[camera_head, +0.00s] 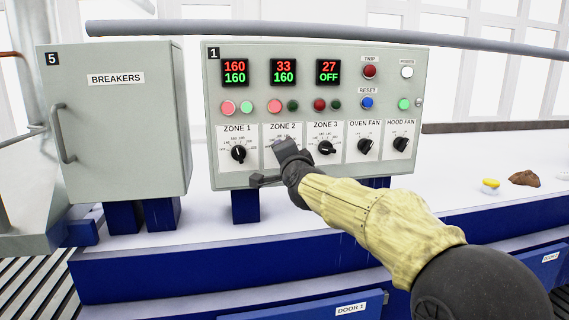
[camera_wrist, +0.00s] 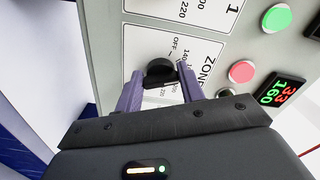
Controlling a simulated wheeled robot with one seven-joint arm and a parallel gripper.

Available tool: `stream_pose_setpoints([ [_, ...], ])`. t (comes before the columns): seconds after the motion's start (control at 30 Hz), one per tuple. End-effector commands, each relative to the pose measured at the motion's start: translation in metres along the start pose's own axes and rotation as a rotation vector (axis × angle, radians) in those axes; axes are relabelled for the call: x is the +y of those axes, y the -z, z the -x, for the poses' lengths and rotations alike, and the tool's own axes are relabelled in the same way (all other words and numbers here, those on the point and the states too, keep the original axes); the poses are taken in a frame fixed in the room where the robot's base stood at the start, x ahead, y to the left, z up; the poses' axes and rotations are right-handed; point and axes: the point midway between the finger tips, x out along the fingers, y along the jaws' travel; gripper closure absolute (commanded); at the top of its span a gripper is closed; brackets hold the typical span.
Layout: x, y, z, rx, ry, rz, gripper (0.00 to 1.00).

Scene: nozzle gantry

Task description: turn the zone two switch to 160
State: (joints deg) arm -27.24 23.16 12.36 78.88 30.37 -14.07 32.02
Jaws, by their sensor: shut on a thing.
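The zone two switch is a black knob (camera_wrist: 160,72) on a white dial plate marked OFF, 140, 200 and 220. In the wrist view it sits between the two purple fingers of my gripper (camera_wrist: 159,76), which is shut on it. Which mark the knob points to cannot be made out. In the head view my gripper (camera_head: 283,147) covers the knob and most of the ZONE 2 plate (camera_head: 283,127). The zone two display (camera_head: 283,72) reads 33 in red above 160 in green.
The control box (camera_head: 315,55) also bears the zone 1 knob (camera_head: 238,153) at left and the zone 3 knob (camera_head: 326,148) close at right. A breaker cabinet (camera_head: 115,125) stands left. A yellow thing (camera_head: 490,185) and a brown lump (camera_head: 524,178) lie right.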

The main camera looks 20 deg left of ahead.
Motion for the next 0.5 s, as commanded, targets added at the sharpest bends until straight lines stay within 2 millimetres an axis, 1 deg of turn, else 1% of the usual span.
stream_pose_setpoints([
  [0.03,0.0024,-0.0002,-0.0001,0.000,-0.002,-0.030,0.84],
  [0.2,0.0014,0.0004,-0.0002,0.001,-0.002,-0.107,0.84],
  [0.5,0.0005,0.0004,-0.0002,0.001,-0.002,-0.150,0.84],
])
